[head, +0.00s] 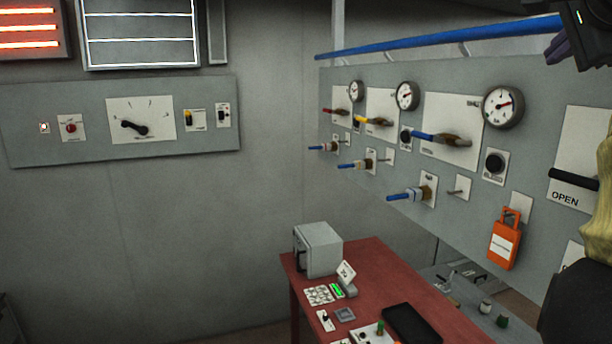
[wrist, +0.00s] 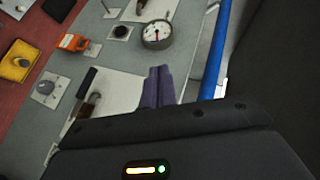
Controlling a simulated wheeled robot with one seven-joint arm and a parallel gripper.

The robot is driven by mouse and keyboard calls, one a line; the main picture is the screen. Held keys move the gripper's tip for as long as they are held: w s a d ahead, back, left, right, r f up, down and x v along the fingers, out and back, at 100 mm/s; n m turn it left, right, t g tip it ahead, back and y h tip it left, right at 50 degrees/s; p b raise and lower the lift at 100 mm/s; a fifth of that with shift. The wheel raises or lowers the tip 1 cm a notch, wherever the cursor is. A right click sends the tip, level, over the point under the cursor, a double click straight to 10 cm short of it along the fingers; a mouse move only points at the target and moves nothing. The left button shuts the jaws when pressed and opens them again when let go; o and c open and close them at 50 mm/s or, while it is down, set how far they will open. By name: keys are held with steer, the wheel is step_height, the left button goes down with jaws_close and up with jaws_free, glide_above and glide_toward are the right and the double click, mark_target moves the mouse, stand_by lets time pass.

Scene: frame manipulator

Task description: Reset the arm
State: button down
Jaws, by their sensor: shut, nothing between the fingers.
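My gripper (wrist: 159,72) shows in the wrist view with its two purple fingers together and nothing between them. It points toward the grey wall panel with levers and gauges. A round gauge (wrist: 157,34) lies just beyond the fingertips in the picture, and a blue pipe (wrist: 219,45) runs to the right of the fingers. In the head view only part of my gripper (head: 556,46) shows at the top right corner, close to the end of the blue pipe (head: 440,38).
The right panel (head: 460,185) carries several levers, gauges and an orange padlock (head: 504,243). A red table (head: 385,262) below it holds a grey box (head: 318,250) and small controls. A second panel (head: 70,100) hangs on the left wall.

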steer(key=w+d+f+n+g+y+b, duration=0.1)
steer(key=w+f, duration=0.2)
steer(key=f, duration=0.3)
steer(key=w+f+y+b, duration=0.1)
steer(key=w+f+b, duration=0.15)
steer(key=f, duration=0.45)
steer(key=w+a+f+n+g+y+b, duration=0.1)
steer(key=w+a+f+n+b, duration=0.15)
steer(key=f, duration=0.75)
steer(key=w+a+f+n+g+b, duration=0.1)
steer(key=w+a+f+n+g, duration=0.15)
steer(key=f, duration=0.75)
steer(key=w+a+f+n+g+y+b, duration=0.15)
steer(key=a+f, duration=0.25)
steer(key=f, duration=0.7)
steer(key=s+a+f+n+g+b, duration=0.1)
steer(key=s+a+f+n+b, duration=0.2)
steer(key=f, duration=0.6)
steer(key=s+a+f+n, duration=0.2)
steer(key=a+f, duration=0.4)
steer(key=f, duration=0.2)
steer(key=s+a+f+n+g+b, duration=0.1)
steer(key=s+a+f+n+b, duration=0.1)
steer(key=s+f, duration=0.5)
steer(key=s+a+f+n+g+b, duration=0.2)
steer(key=s+a+f+n, duration=0.2)
steer(key=f, duration=0.6)
steer(key=s+a, duration=0.2)
steer(key=shift+s+n, duration=0.35)
steer(key=shift+s, duration=0.05)
